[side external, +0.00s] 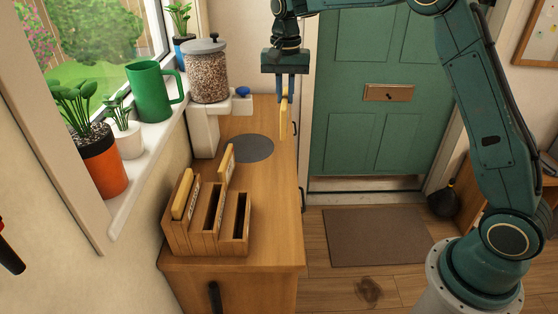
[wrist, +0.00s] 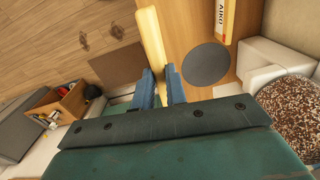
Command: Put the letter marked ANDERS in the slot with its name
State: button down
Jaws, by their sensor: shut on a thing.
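My gripper (side external: 285,93) is shut on a pale yellow letter (side external: 284,119), which hangs upright below it, above the right edge of the wooden cabinet. In the wrist view the letter (wrist: 152,38) sticks out between the blue fingers (wrist: 159,84); no name is readable on it. The wooden letter rack (side external: 238,245) stands at the cabinet's near end, well apart from my gripper. The right slot looks empty. The slot labels are too small to read.
A dark grey disc (side external: 252,148) lies flat on the cabinet top (side external: 272,190). A jar of brown grains (side external: 207,76), a green mug (side external: 153,92) and potted plants stand to the left. In the wrist view, a yellow letter marked AIKO (wrist: 223,18) shows at the top.

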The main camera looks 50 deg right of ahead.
jog(key=shift+r, duration=0.65)
jog(key=shift+a, duration=0.1)
jog(key=w+a+r, duration=0.1)
jog(key=a+r, duration=0.1)
jog(key=a, duration=1)
jog(key=r+n, duration=0.1)
send_over(205, 226)
jog(key=w+d, duration=0.3)
jog(key=d, duration=0.2)
jog(key=shift+a+r, duration=0.15)
jog(key=shift+a, duration=0.1)
notch_tip(205, 226, down, 16)
jog(key=shift+f, duration=2)
